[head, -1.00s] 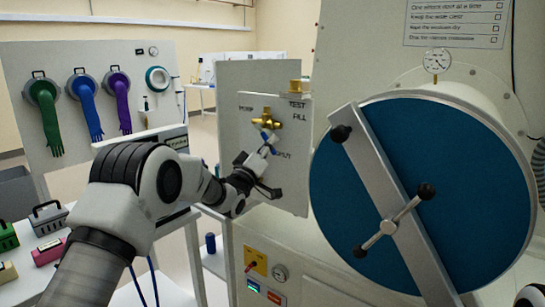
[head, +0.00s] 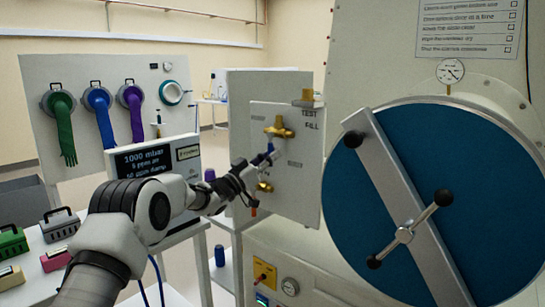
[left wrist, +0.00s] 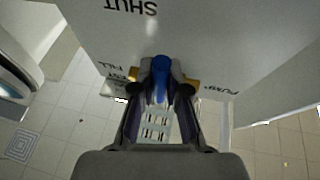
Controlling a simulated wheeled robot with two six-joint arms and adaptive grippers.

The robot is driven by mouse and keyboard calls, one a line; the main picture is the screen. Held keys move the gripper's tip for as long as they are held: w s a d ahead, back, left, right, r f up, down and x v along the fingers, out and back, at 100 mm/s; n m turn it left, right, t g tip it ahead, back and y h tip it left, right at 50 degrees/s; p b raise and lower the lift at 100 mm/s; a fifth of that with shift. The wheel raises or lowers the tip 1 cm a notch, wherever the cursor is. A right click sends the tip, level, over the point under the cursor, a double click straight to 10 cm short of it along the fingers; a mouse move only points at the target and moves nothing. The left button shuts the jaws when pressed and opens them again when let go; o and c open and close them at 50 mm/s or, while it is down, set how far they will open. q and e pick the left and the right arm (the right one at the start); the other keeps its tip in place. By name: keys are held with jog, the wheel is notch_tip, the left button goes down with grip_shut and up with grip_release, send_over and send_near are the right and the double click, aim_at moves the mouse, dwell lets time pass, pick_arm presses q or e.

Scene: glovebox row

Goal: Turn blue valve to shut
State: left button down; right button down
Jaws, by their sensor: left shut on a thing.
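The blue valve handle (head: 269,150) hangs below a brass valve body (head: 279,127) on a pale upright panel (head: 299,185). My left gripper (head: 258,161) reaches it from the left and is shut on it. In the left wrist view the blue handle (left wrist: 160,78) stands between the two dark fingertips of my left gripper (left wrist: 161,90), with brass showing on both sides. The printed word SHUT lies on the panel beyond the handle in that view. The gripper partly hides the handle in the head view. My right gripper is not in view.
A second brass valve (head: 264,187) sits just below my gripper. A large blue round door (head: 430,150) with a metal bar stands close on the right. A display (head: 150,160) stands behind my left arm. Gloves hang on a board (head: 100,75) at the left.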

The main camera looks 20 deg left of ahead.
pick_arm(q)
jog(key=shift+f, duration=0.15)
jog(key=c, duration=1.2)
grip_release()
jog(key=shift+o, duration=0.2)
jog(key=v, duration=1.2)
jog(key=shift+a, duration=0.1)
